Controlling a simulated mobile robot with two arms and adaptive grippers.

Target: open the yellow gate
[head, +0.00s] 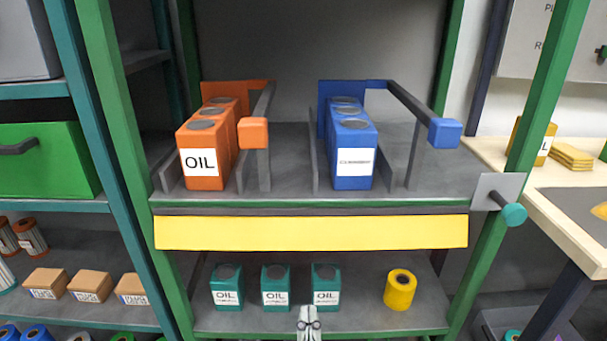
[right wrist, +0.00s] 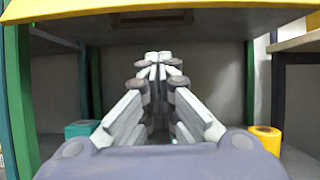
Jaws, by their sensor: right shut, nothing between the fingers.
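The yellow gate (head: 311,232) is a long flat panel across the front of the shelf unit, just below the upper shelf's edge. It is level and hangs above the lower shelf's opening. My right gripper (head: 309,311) is shut and empty, below the gate near its middle, in front of the lower shelf. In the right wrist view the closed fingers (right wrist: 158,60) point into the lower compartment, and the gate's yellow underside (right wrist: 60,8) spans the top, apart from the fingers. My left gripper is not in view.
Teal oil cans (head: 275,287) and a yellow roll (head: 399,290) stand on the lower shelf, either side of my right gripper. Orange cans (head: 205,160) and blue cans (head: 351,150) fill lanes above. A teal-ended knob (head: 513,214) sticks out at the right post.

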